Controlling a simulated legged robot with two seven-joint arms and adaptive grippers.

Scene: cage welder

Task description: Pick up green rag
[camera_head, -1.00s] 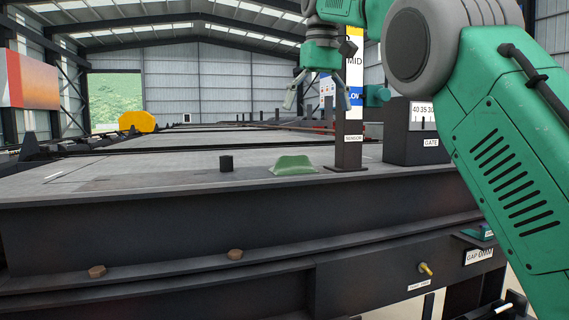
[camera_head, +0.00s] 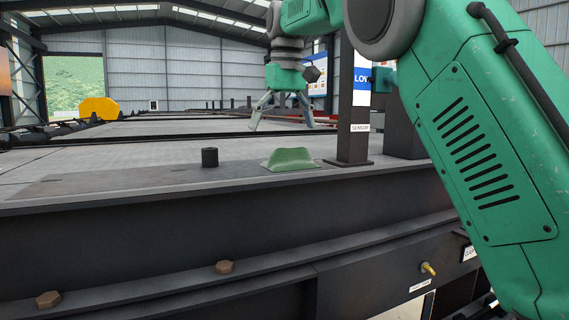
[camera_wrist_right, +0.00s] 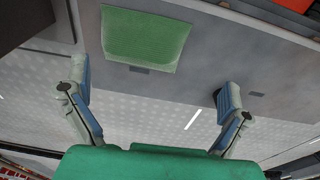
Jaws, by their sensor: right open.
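The green rag (camera_head: 290,160) lies bunched on the flat grey top of the machine, close to its front edge, left of the sensor post. It also shows in the right wrist view (camera_wrist_right: 145,40), at the top, beyond the fingertips. My right gripper (camera_head: 281,127) is open and empty above the rag and a little behind it, fingers pointing down. In the right wrist view its two fingers (camera_wrist_right: 155,90) are spread wide with the rag's width falling between them. My left gripper is not in view.
The dark sensor post (camera_head: 354,110) stands just right of the rag. A short black cylinder (camera_head: 209,157) stands to its left. A yellow part (camera_head: 98,108) is far back left. The machine top between is mostly clear.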

